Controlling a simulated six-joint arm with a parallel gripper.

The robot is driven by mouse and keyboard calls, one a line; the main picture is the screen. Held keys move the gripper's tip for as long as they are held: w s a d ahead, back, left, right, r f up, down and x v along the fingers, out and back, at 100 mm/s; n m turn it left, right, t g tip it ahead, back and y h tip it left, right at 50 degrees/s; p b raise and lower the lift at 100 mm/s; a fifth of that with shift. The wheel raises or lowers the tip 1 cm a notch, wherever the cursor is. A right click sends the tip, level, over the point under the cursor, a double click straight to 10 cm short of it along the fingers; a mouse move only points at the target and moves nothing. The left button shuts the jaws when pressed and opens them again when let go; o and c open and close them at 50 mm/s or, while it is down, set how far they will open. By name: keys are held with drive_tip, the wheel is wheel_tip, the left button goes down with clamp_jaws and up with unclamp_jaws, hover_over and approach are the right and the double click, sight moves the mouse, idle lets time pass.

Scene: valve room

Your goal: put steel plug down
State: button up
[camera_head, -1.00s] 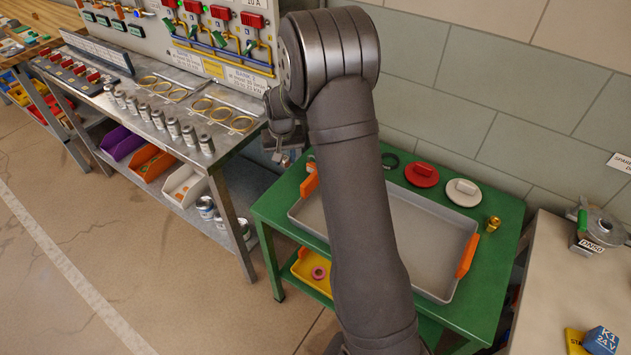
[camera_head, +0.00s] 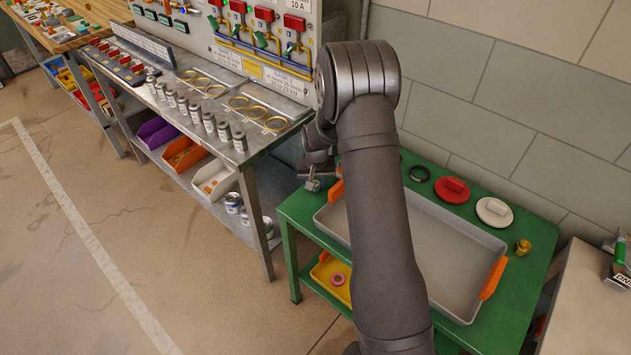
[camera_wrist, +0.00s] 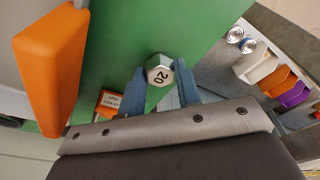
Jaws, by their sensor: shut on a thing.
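In the wrist view the green tabletop (camera_wrist: 125,45) lies behind the plug. I cannot tell whether the plug touches it.
A grey tray (camera_head: 450,235) with orange handles fills most of the table. A small orange labelled block (camera_wrist: 109,102) is close to my fingers. A black ring (camera_head: 419,173), red disc (camera_head: 453,190), white disc (camera_head: 493,211) and brass fitting (camera_head: 523,247) line the back. A steel bench (camera_head: 235,155) stands left.

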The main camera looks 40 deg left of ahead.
drive_tip(key=o, duration=1.1)
drive_tip(key=shift+c, duration=0.2)
wheel_tip(320, 180, up, 12)
drive_tip(key=s+d, duration=0.1)
drive_tip(key=shift+s+d, duration=0.15)
drive_tip(key=f, duration=0.4)
drive_tip(key=w+f, duration=0.1)
drive_tip(key=f, duration=0.3)
drive_tip(key=a+f, duration=0.1)
drive_tip(key=f, duration=0.3)
drive_tip(key=shift+w+a, duration=0.1)
drive_tip(key=shift+w, duration=0.05)
wheel_tip(320, 180, up, 2)
drive_tip(key=shift+r, duration=0.85)
